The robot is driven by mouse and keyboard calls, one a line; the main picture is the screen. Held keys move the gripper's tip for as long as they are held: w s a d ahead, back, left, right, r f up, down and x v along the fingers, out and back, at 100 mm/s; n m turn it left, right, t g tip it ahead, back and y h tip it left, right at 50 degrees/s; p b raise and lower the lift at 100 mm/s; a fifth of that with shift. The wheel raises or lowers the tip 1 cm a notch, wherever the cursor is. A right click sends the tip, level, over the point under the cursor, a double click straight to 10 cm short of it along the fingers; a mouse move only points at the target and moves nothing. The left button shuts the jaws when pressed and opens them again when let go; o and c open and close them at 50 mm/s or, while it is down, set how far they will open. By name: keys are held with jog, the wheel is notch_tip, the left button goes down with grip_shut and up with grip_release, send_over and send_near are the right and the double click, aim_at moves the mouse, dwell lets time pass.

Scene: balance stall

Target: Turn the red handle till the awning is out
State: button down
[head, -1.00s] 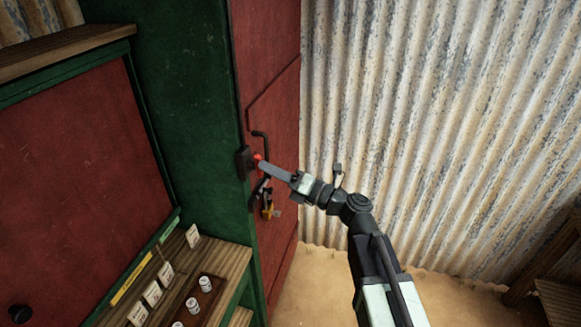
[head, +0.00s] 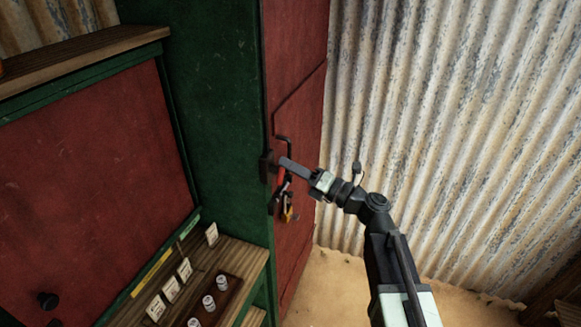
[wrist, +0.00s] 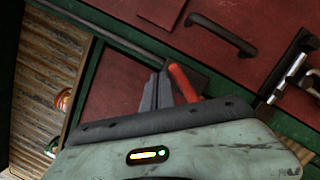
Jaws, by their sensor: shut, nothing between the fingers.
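The red handle (head: 280,178) is on the side of the green and red stall, by a dark bracket. It is partly hidden behind my gripper (head: 284,162) in the head view. In the wrist view the red handle (wrist: 183,83) lies just right of my gripper's fingers (wrist: 157,90). The fingers are together with nothing between them. The handle is beside them, not between them; whether they touch it I cannot tell. The awning cannot be made out in either view.
A dark pull bar (wrist: 222,34) is on the red panel. A yellow padlock (head: 287,213) hangs below the handle. A wooden counter (head: 232,262) with cards and small white jars is at lower left. A corrugated wall (head: 430,130) stands to the right, with sandy floor below.

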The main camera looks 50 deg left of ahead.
jog(key=shift+w, duration=0.1)
dwell(0.5)
jog(key=d+r+p, duration=0.3)
jog(key=d, duration=0.8)
jog(key=shift+s, duration=0.3)
jog(key=shift+d+r, duration=0.1)
jog(key=shift+d, duration=0.05)
